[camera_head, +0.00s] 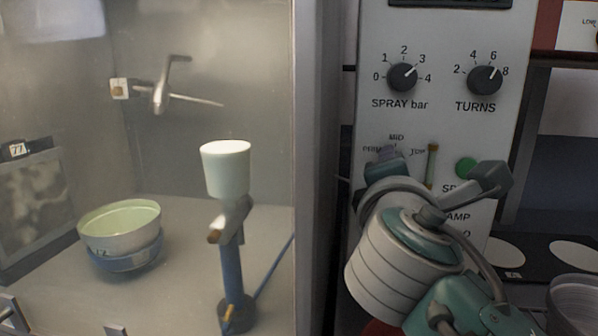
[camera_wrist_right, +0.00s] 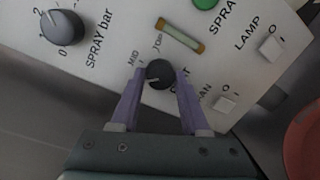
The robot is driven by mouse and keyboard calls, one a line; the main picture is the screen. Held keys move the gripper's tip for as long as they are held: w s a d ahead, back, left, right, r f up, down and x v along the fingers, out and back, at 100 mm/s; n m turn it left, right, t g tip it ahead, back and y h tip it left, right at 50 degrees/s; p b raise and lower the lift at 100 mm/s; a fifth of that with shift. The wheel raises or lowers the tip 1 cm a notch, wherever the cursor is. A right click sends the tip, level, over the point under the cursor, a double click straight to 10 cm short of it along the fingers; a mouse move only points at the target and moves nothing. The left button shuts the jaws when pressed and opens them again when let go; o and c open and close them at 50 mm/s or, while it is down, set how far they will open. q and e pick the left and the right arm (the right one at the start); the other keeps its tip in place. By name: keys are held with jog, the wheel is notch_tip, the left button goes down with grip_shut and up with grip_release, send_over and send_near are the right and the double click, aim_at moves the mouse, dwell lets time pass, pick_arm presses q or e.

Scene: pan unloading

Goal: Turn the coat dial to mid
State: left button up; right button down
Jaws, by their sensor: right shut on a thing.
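The coat dial (camera_wrist_right: 159,70) is a small round black knob on the white control panel. In the right wrist view it sits between the purple fingers of my right gripper (camera_wrist_right: 159,80), which is shut on it. MID and TOP labels show beside the dial; the COAT label is partly covered by a finger. A small pale mark shows on the dial's lower edge, but I cannot tell which setting it points to. In the head view my right gripper (camera_head: 386,157) covers the dial, with the PRIM, MID and TOP labels just above. My left gripper is not in view.
The SPRAY bar dial (camera_head: 402,77) and TURNS dial (camera_head: 484,79) are above on the panel. A green button (camera_head: 466,167) and a glass tube (camera_head: 432,161) are close by. Left, a booth holds a white cup (camera_head: 226,170) on a stand and a bowl (camera_head: 120,222).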

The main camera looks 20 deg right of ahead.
jog(key=shift+m+y+b, duration=0.6)
jog(key=shift+m+b, duration=0.25)
jog(key=shift+m, duration=2.55)
jog(key=c, duration=0.6)
grip_release()
jog(key=shift+o, duration=1.1)
jog(key=shift+r, duration=0.1)
